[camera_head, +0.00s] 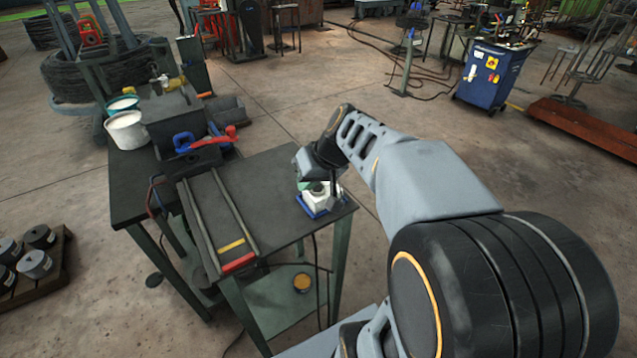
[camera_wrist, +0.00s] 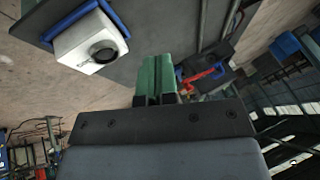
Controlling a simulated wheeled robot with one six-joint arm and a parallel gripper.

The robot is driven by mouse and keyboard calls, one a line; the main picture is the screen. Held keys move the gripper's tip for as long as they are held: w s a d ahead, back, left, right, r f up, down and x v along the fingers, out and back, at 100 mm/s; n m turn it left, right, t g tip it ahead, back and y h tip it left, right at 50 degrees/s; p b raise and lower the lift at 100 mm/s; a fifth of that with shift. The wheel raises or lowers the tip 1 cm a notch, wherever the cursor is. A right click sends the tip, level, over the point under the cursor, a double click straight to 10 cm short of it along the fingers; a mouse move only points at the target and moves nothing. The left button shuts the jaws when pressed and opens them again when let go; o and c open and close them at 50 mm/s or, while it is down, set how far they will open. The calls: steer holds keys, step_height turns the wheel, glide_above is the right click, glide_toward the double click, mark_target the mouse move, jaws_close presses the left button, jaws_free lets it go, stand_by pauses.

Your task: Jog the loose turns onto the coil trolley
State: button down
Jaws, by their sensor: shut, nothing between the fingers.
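A white box with a round dark button on top (camera_head: 330,199) sits in a blue-edged base at the right end of the dark workbench (camera_head: 283,180). The box also shows in the wrist view (camera_wrist: 90,48), at upper left with its button facing up. My gripper (camera_head: 312,186) is at the box in the head view and partly hides it. Its green fingers are together and empty in the wrist view (camera_wrist: 157,74), to the right of the box. I cannot tell whether they touch it. Large black wire coils (camera_head: 75,82) stand around blue-grey posts at upper left; I cannot make out which is the coil trolley.
A vice-like block with blue and red handles (camera_head: 200,143) and two pots, one white (camera_head: 126,131), stand on the bench's left part. A long dark rail with a red end (camera_head: 238,262) lies along it. Grey spools (camera_head: 35,264) sit on a pallet at left. Open floor lies behind the bench.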

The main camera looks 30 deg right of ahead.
step_height(320, 180, up, 3)
steer(key=t+y, duration=0.2)
glide_above(319, 187)
steer(key=shift+p, duration=0.4)
steer(key=shift+s+f, duration=0.1)
step_height(319, 187, down, 8)
steer(key=b, duration=0.5)
steer(key=shift+r, duration=0.25)
steer(key=shift+f+b, duration=0.6)
steer(key=shift+b, duration=0.15)
